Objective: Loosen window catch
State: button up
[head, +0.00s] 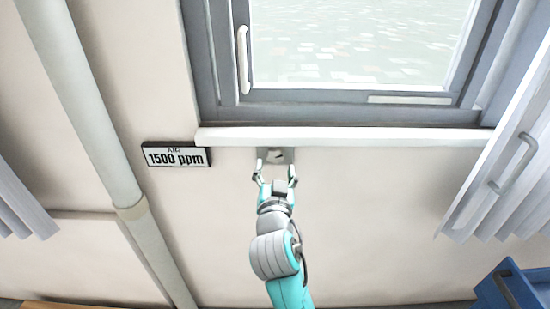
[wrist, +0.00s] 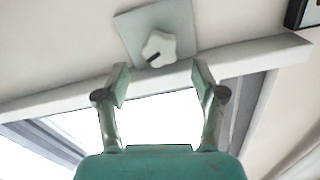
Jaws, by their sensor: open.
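A pale lobed knob (wrist: 159,48) with a dark mark sits on a square grey plate (wrist: 130,25) on the wall. In the head view the plate (head: 281,152) is just under the window sill, and the knob is hard to make out. My gripper (head: 275,170) is open and empty, its fingers pointing at the plate. In the wrist view the fingertips (wrist: 160,75) are spread to either side of the knob and slightly off it, not closed around it. A white upright handle (head: 242,58) is on the left side of the closed-looking window frame (head: 350,113).
The white sill (head: 350,138) juts out just above my gripper. An air sign (head: 177,155) reading 1500 ppm is on the wall at left, near a vertical pipe (head: 85,105). A slatted panel with a handle (head: 510,160) and a blue bin (head: 510,290) are at right.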

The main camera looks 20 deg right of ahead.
aim_at(275, 158)
jog(key=shift+x, duration=2.6)
jog(key=c, duration=1.1)
